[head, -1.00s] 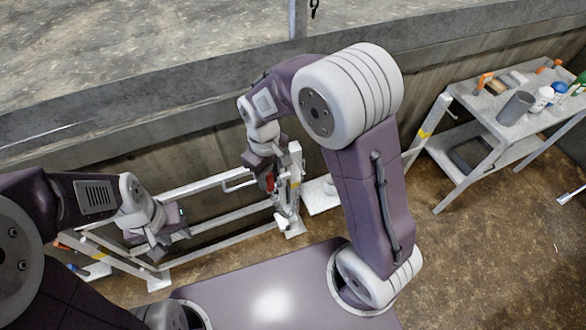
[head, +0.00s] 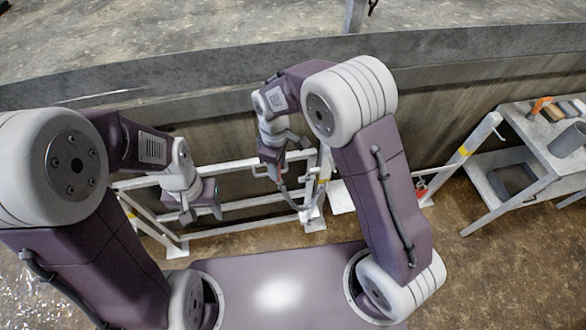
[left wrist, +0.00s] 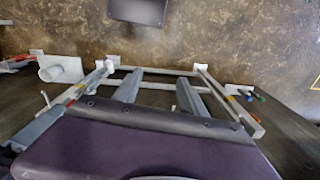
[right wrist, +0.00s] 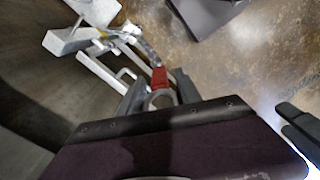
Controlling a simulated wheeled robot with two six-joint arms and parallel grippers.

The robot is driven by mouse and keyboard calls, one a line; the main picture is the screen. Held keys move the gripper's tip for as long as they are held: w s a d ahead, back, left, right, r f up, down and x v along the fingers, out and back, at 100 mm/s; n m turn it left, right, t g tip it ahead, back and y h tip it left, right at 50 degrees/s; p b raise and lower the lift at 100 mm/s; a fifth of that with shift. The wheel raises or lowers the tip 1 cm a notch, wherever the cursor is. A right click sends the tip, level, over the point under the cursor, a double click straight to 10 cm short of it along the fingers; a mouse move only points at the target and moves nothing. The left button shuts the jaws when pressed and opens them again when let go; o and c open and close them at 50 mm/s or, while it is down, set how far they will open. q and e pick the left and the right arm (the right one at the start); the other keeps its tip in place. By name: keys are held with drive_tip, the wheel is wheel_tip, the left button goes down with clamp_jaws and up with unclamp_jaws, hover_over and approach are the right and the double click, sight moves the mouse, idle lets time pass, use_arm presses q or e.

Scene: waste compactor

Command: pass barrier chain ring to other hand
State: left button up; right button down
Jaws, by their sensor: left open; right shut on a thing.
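The barrier chain ring (right wrist: 161,99) is a pale ring just below a red link (right wrist: 159,76), between the fingers of my right gripper (right wrist: 160,92) in the right wrist view. In the head view my right gripper (head: 279,182) is shut on it, in front of the barrier frame. The grey chain (head: 291,197) runs from there down towards the right barrier post (head: 322,185). My left gripper (head: 201,216) is open and empty, lower and to the left, apart from the ring. Its spread fingers (left wrist: 160,88) show in the left wrist view with nothing between them.
White barrier rails (head: 240,204) run behind both grippers, close to a concrete wall (head: 440,120). A grey metal table (head: 520,115) with items stands at the right. Brown floor (head: 460,270) is open at the lower right.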

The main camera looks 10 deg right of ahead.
drive_tip(key=shift+w+f, duration=0.1)
drive_tip(key=shift+w, duration=0.2)
use_arm(q)
drive_tip(key=s+a+f+m+g+y, duration=0.25)
drive_tip(key=a+f+m+y, duration=0.3)
drive_tip(key=f, duration=0.35)
drive_tip(key=s+a+f+m+g+y, duration=0.1)
drive_tip(key=a+f+m+g+y, duration=0.35)
drive_tip(key=f+y, duration=0.3)
use_arm(e)
drive_tip(key=shift+s, duration=0.15)
use_arm(q)
drive_tip(key=s+d+f+n, duration=0.3)
drive_tip(key=s+d+f, duration=0.2)
drive_tip(key=d+f, duration=0.15)
drive_tip(key=w+d+m+t+h, duration=0.2)
drive_tip(key=w+d+m, duration=0.25)
drive_tip(key=d, duration=0.45)
drive_tip(key=w+d+m+t+h, duration=0.2)
drive_tip(key=w+d+m, duration=0.25)
drive_tip(key=d, duration=0.45)
drive_tip(key=w+d+r+m+t+y, duration=0.1)
drive_tip(key=w+d+r+m+t, duration=0.35)
drive_tip(key=r, duration=0.55)
drive_tip(key=w+d+r+m+t+y, duration=0.2)
drive_tip(key=w+d+r+t, duration=0.25)
drive_tip(key=d+r, duration=0.45)
drive_tip(key=x, duration=1.2)
drive_tip(key=shift+a+r, duration=0.25)
drive_tip(key=shift+a, duration=0.1)
